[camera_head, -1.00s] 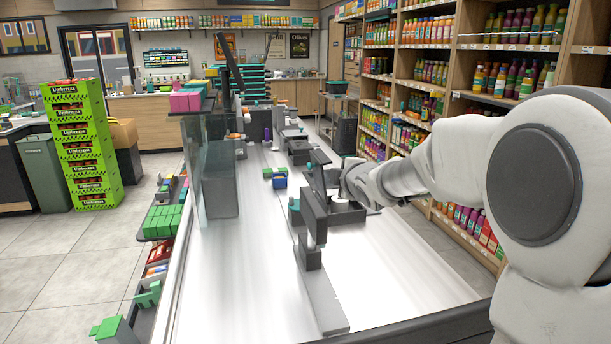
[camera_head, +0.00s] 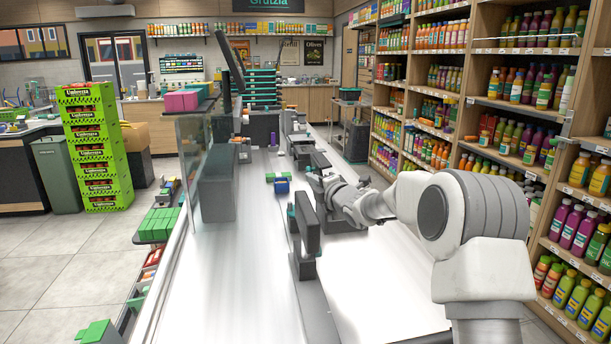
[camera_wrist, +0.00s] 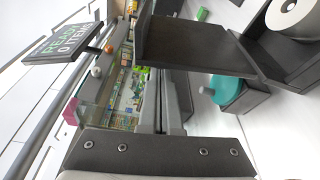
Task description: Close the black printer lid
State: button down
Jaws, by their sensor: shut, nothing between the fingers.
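The black printer lid (camera_wrist: 190,45) stands open, a flat dark panel hinged to the printer body (camera_wrist: 265,50). A white paper roll (camera_wrist: 293,17) shows in the uncovered printer at the upper right of the wrist view. My gripper (camera_wrist: 172,102) is shut and empty, its fingers close beside the lid in the picture; I cannot tell whether they touch it. In the head view the printer (camera_head: 345,222) sits on the white counter, partly hidden behind my wrist and a dark upright screen (camera_head: 306,222). My gripper tips are hidden there.
The screen's stand (camera_head: 315,300) rises left of my arm. A teal round-topped item (camera_wrist: 225,88) is near the printer. A blue-and-green item (camera_head: 281,185) lies farther along the white counter (camera_head: 240,270). Bottle shelves (camera_head: 500,110) line the right side.

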aim_at(318, 173)
jog(key=shift+x, duration=2.3)
jog(key=shift+d, duration=0.15)
jog(key=shift+w+d+r+m+t, duration=0.15)
jog(key=shift+d+r+m, duration=0.1)
jog(key=shift+d+m, duration=0.45)
jog(key=shift+w+d+r+m+t, duration=0.2)
jog(key=shift+d+m, duration=0.4)
jog(key=shift+m, duration=0.2)
jog(key=w+d+f+m+t+h+b, duration=0.2)
jog(key=d+f+m+t+b, duration=0.2)
jog(key=d+m+b, duration=0.5)
jog(key=shift+w+d+f+m, duration=0.2)
jog(key=shift+d+f+m, duration=1.2)
jog(key=shift+m, duration=2.2)
jog(key=shift+d+r, duration=0.4)
jog(key=shift+d, duration=0.05)
